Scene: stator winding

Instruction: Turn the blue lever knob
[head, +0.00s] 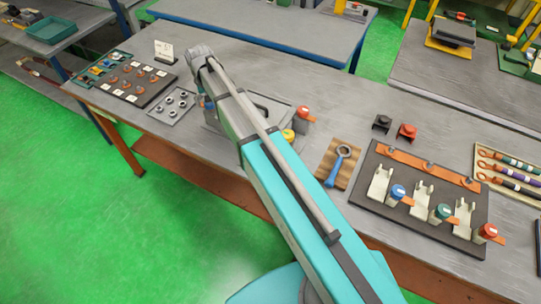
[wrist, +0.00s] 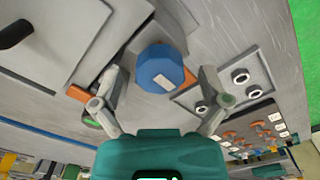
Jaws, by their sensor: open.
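The blue lever knob (wrist: 160,68) stands in the upper middle of the wrist view. It is a faceted blue cap with a pale mark, and orange shows beneath it. My gripper (wrist: 163,80) is open, with one finger on each side of the knob and a visible gap at each side. I cannot tell how far down the fingers reach. In the head view only a sliver of a blue knob (head: 208,104) shows beside my arm, which hides most of it. Another blue knob (head: 397,192) is on the dark fixture at the right.
A grey box (wrist: 65,40) with a black handle is left of the knob in the wrist view. Red (head: 303,112) and yellow (head: 289,135) knobs stand right of my arm. A ring wrench (head: 338,165) lies further right.

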